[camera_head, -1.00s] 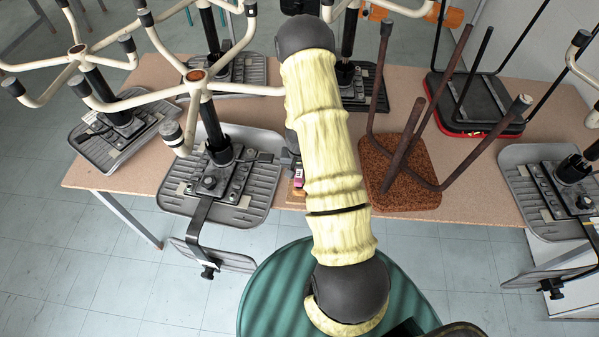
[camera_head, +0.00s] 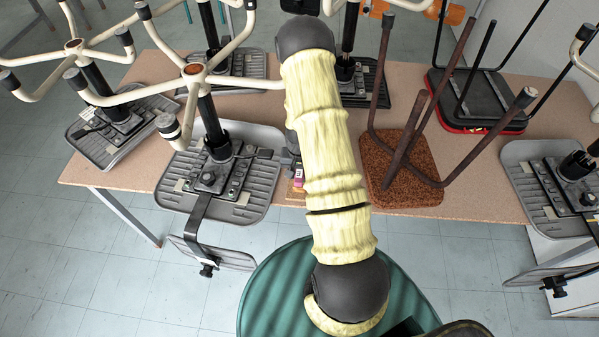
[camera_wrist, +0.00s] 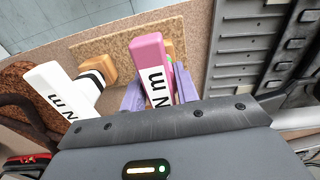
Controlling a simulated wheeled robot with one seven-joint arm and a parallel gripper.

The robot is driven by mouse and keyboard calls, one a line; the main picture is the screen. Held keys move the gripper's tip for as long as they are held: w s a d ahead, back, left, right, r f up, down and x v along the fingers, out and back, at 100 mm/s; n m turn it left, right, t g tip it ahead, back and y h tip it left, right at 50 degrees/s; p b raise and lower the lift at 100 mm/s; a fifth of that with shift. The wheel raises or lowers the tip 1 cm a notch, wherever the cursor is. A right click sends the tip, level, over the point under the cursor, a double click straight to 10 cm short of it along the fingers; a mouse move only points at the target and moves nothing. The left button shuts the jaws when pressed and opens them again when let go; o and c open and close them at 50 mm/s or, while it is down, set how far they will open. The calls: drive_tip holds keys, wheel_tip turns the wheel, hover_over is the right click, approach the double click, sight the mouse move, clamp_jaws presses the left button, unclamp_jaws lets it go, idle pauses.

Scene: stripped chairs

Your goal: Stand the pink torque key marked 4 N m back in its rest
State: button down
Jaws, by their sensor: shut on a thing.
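The pink torque key (camera_wrist: 149,57) is between the purple fingers of my gripper (camera_wrist: 160,92) in the wrist view. Its white label shows "N m"; the number is hidden by my gripper body. A white key (camera_wrist: 62,90), also marked "N m", is to its left, beside a black ring and a light wooden block. A tan board (camera_wrist: 117,42) lies under both, with another wooden piece partly hidden behind the pink key. I cannot tell whether the pink key touches the rest. In the head view the pink key (camera_head: 298,177) shows small beside my arm; my gripper is hidden there.
A grey ribbed chair seat (camera_wrist: 245,50) is close on the right in the wrist view. In the head view upturned chairs crowd the table (camera_head: 260,207): a grey seat (camera_head: 262,180) to the left of my arm, a brown cork-like seat (camera_head: 395,200) to the right.

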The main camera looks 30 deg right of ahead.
drive_tip(key=c, duration=1)
unclamp_jaws()
drive_tip(key=shift+f, duration=0.1)
drive_tip(key=shift+o, duration=0.2)
wheel_tip(320, 180, up, 18)
drive_tip(key=b, duration=0.3)
drive_tip(key=shift+f, duration=0.25)
drive_tip(key=shift+a, duration=0.1)
drive_tip(key=s+a+r+n+t, duration=0.2)
drive_tip(key=s+a+r+n, duration=0.4)
drive_tip(key=s+a, duration=0.6)
drive_tip(key=shift+a+r+n+t, duration=0.35)
drive_tip(key=shift+a+r, duration=0.25)
drive_tip(key=shift+r, duration=0.3)
drive_tip(key=shift+s, duration=0.1)
